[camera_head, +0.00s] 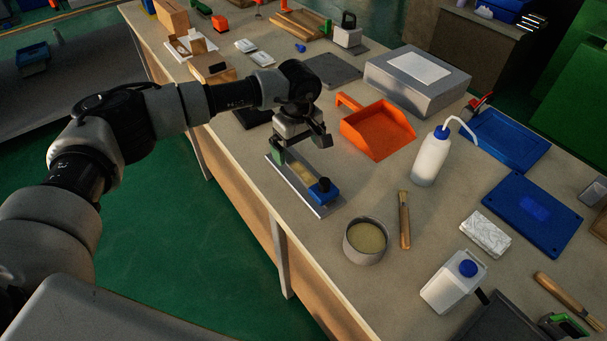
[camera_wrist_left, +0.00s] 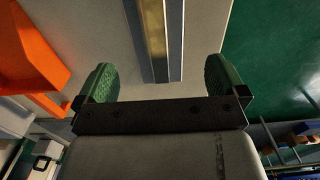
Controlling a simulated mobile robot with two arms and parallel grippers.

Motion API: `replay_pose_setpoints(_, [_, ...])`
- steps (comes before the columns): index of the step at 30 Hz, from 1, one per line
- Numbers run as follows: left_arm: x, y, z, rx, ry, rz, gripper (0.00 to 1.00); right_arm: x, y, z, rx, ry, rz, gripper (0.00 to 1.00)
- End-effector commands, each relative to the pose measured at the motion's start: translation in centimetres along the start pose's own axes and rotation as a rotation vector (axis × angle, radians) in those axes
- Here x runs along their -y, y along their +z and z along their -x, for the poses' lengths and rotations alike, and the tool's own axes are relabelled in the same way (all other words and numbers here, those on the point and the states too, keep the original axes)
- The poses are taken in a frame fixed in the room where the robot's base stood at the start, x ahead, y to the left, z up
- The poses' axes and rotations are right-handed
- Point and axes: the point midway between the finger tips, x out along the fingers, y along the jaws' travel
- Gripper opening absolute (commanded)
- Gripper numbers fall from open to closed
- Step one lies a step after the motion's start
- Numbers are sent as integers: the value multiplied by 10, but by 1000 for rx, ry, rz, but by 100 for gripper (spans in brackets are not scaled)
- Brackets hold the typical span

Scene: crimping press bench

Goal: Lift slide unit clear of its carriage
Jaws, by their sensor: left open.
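A long metal unit with a brass-coloured strip (camera_head: 303,180) lies on the bench, with a blue block (camera_head: 323,191) and black knob at its near end. I cannot tell where the slide unit ends and its carriage begins. My left gripper (camera_head: 299,147) is over the unit's far end, open, and hides part of it. In the left wrist view, the left gripper (camera_wrist_left: 161,82) has its green-padded fingers wide apart, with nothing between the pads. The metal unit, with its brass strip (camera_wrist_left: 154,35), runs ahead between the finger lines; its blue block is out of that view. The right gripper is not in view.
An orange dustpan (camera_head: 378,130) lies right of the unit. A round tin (camera_head: 365,241), a brush (camera_head: 404,220) and a white wash bottle (camera_head: 430,158) stand or lie nearer. A grey box (camera_head: 418,82) is behind. The bench's left edge runs close by the unit.

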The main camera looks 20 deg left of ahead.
Motion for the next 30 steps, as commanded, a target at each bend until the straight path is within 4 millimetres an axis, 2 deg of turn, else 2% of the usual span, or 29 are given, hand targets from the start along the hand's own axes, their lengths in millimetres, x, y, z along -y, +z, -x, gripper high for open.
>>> replay_pose_setpoints(3, [0, 1, -20, 3, -2, 1, 100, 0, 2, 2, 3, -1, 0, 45])
replay_pose_setpoints(11, [-1, 1, -42, 5, 0, 0, 100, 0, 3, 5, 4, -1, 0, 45])
replay_pose_setpoints(19, [-4, 1, -80, 7, 2, 1, 100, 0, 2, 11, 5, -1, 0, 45])
replay_pose_setpoints(28, [-5, 0, -86, 6, 5, 0, 100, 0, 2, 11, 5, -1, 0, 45])
replay_pose_setpoints(30, [-5, 0, -86, 6, 5, 0, 91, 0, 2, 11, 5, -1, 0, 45])
